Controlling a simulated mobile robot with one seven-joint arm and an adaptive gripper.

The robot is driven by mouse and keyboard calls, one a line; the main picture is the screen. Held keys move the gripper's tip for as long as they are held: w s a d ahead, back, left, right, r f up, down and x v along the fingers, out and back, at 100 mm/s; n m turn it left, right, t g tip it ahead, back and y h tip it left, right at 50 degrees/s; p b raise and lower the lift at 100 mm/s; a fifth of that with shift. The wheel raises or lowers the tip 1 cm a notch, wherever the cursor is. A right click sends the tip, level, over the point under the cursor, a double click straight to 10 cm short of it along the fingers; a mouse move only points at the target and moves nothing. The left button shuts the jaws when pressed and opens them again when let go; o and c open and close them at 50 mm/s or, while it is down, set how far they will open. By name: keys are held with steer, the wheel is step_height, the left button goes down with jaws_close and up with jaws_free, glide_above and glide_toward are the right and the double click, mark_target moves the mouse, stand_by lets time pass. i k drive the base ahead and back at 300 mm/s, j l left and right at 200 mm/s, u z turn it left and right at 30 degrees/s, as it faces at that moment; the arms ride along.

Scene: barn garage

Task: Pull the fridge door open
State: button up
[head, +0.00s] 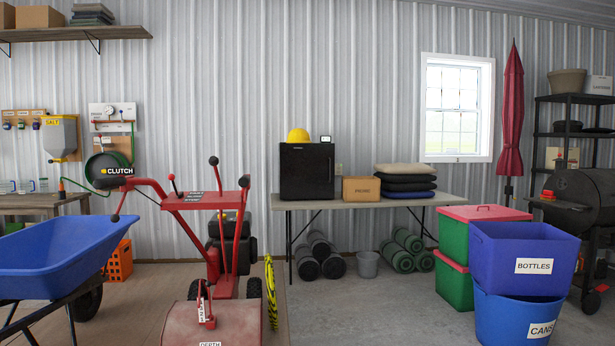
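A small black fridge (307,172) stands on a folding table against the back wall, near the middle of the head view. A yellow hard hat (298,135) and a small device (325,139) sit on top of the fridge. My gripper is not in this view.
The folding table (430,200) also holds a cardboard box (361,188) and stacked cushions (405,190). A red tiller (215,230) and blue wheelbarrow (60,250) block the left. Blue bins (524,258) stand at right. Concrete floor (370,310) is clear between.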

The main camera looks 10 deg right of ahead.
mark_target(306, 170)
steer(key=z, duration=0.5)
steer(key=i, duration=5.85)
steer(key=i+l+u, duration=0.1)
steer(key=i+u, duration=0.15)
steer(key=i, duration=0.2)
steer(key=i+l+u, duration=0.25)
steer(key=i, duration=0.2)
steer(key=j, duration=0.1)
